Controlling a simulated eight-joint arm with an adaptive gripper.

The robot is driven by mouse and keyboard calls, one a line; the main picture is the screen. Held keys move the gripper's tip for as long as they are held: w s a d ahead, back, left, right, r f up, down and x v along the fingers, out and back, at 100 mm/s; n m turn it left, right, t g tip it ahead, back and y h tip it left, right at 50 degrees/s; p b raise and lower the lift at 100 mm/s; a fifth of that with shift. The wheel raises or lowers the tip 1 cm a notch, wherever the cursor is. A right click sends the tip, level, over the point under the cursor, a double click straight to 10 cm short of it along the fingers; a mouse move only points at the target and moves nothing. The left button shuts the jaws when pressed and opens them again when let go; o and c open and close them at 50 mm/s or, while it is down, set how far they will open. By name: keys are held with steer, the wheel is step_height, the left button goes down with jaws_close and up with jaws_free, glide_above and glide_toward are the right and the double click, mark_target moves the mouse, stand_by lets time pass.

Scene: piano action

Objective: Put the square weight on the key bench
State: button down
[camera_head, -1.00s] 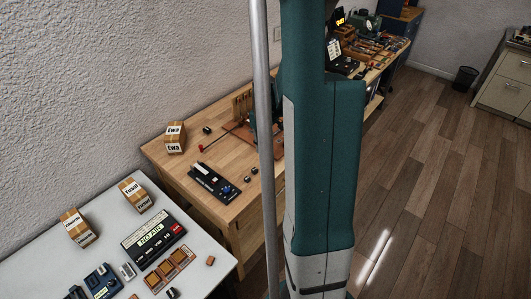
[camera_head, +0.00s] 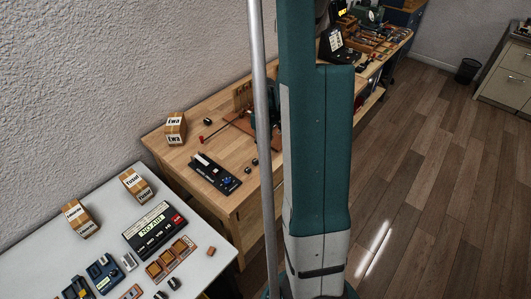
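A wooden bench (camera_head: 237,203) stands against the wall, left of my teal arm column. On it lies a long black board (camera_head: 226,182) with a white strip at one end and small marks or buttons at the other. Two small dark pieces lie to the right of the board, and another small dark piece (camera_head: 207,121) sits farther back. All are too small to tell whether one is the square weight. I cannot tell for sure which surface is the key bench. My gripper is not in view, and my column hides part of the wooden bench.
A pale table (camera_head: 85,209) at the lower left holds labelled boxes (camera_head: 78,217), a black "NO AIR" unit (camera_head: 150,232), a framed wooden rack (camera_head: 172,262) and small devices. Another labelled box (camera_head: 175,128) stands on the wooden bench. A cluttered bench is behind; the floor (camera_head: 430,200) at right is open.

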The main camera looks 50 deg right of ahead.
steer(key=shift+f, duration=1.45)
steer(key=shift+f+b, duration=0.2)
steer(key=shift+b, duration=0.1)
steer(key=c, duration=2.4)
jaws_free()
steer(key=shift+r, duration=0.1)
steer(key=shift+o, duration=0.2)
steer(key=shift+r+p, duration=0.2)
steer(key=shift+p, duration=0.1)
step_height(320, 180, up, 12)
